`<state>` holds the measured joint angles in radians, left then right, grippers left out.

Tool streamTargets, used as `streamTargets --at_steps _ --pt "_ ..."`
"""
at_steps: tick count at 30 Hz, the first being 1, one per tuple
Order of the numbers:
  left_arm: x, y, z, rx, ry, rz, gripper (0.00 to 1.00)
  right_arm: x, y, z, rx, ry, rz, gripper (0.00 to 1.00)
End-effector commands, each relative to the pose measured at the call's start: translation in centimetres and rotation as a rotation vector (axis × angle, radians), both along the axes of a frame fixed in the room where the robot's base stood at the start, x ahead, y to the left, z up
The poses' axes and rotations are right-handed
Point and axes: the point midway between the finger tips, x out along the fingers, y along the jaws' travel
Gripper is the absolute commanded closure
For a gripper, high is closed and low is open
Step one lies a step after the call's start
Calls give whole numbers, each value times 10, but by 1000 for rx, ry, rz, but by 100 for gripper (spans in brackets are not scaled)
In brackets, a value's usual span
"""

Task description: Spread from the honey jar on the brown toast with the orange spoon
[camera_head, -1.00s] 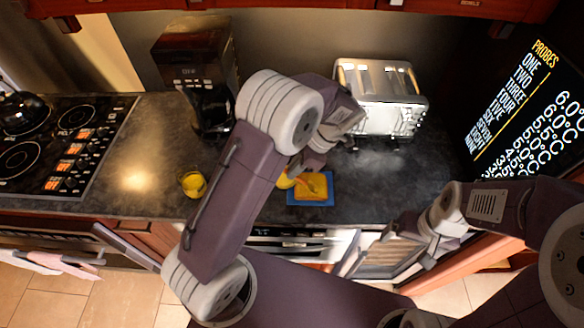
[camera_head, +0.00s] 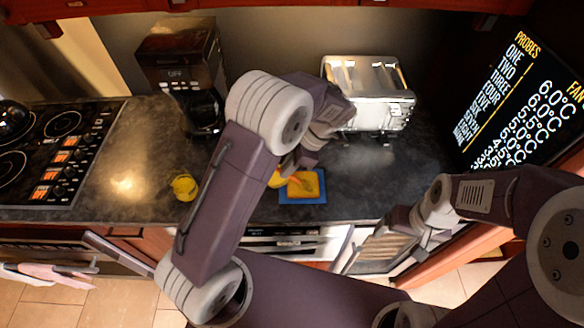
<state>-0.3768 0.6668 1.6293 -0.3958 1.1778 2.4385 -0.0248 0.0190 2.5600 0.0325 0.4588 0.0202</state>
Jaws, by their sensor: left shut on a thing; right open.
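A small yellow jar (camera_head: 184,187), likely the honey jar, stands on the dark counter left of my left arm. The toast (camera_head: 305,188) lies on a blue board (camera_head: 316,201), right of that arm; its top looks orange-yellow. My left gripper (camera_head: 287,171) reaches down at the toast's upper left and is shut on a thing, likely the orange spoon. Only a bit of yellow-orange shows under its fingers, and the spoon's tip cannot be told from the toast. My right gripper (camera_head: 388,232) is open and empty at the counter's front edge.
A silver toaster (camera_head: 367,95) stands behind the board, and a coffee maker (camera_head: 186,75) stands at the back left. A black stove (camera_head: 50,150) is at the left. A screen with text (camera_head: 525,100) is at the right. Counter right of the board is clear.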

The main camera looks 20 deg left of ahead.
Motion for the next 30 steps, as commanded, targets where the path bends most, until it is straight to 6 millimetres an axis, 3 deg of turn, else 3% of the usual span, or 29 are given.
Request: streamTargets --at_steps 17,30 --pt "-4 13 0 0 -1 0 100 0 0 -4 0 0 0 8" --pt "-11 37 -2 0 -2 1 100 0 0 -14 0 0 0 8"
